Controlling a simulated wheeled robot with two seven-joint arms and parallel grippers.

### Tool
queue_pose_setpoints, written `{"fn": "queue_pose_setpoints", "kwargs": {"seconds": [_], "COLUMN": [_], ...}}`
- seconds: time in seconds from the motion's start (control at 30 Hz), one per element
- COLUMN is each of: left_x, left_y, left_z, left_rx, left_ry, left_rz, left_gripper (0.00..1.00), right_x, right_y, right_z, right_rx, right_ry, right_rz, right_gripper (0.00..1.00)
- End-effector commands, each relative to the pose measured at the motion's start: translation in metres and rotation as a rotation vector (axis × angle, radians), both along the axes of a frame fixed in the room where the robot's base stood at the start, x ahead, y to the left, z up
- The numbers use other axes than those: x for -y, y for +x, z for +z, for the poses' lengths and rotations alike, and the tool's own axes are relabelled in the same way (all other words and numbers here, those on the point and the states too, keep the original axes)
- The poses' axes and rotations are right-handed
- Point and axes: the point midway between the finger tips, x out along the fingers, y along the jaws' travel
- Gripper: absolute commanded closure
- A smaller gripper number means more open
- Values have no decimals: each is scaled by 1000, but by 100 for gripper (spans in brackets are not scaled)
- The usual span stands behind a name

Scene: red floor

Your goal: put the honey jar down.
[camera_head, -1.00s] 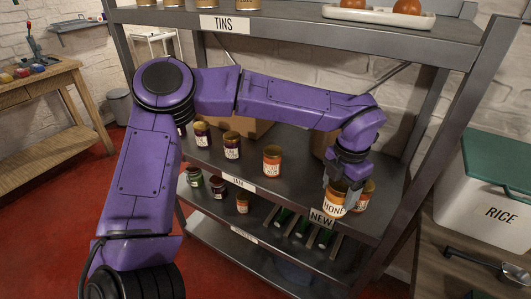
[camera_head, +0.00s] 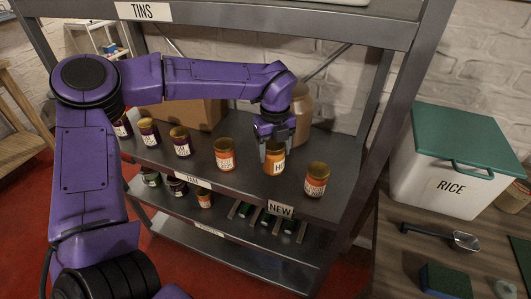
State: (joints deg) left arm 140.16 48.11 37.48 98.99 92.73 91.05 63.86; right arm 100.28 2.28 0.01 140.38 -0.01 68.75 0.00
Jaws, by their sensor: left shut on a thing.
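The honey jar (camera_head: 274,162) is orange with a pale label and stands upright at the middle shelf (camera_head: 240,190), between two other orange jars. My left gripper (camera_head: 274,144) comes down from above with its fingers around the jar's upper part, shut on it. The jar's base looks at or very near the shelf surface; I cannot tell whether it touches. My right gripper is not in view.
An orange jar (camera_head: 225,155) stands left of the honey jar, another (camera_head: 317,180) to its right. Dark jars (camera_head: 181,142) stand further left. A large tan jar (camera_head: 300,115) is behind the gripper. A rice bin (camera_head: 447,175) stands on the right counter.

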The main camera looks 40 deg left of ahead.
Motion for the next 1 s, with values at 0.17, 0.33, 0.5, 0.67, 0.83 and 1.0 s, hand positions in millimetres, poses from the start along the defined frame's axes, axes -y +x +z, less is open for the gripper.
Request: {"fn": "queue_pose_setpoints", "kwargs": {"seconds": [0.17,0.33,0.5,0.67,0.83,1.0], "left_x": [-15,-23,-22,-22,-22,-22], "left_y": [7,9,9,9,9,9], "left_z": [-19,-47,-60,-60,-63,-63], "left_rx": [3,0,4,4,2,2], "left_ry": [-1,1,0,0,0,0], "left_rz": [-2,-4,-3,-3,-3,-3], "left_gripper": [80,80,80,80,24,9], "right_x": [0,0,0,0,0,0], "right_y": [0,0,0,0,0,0], "right_z": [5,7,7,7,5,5], "right_rx": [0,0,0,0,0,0], "right_ry": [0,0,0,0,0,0], "right_rz": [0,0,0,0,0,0], "right_gripper": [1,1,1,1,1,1]}}
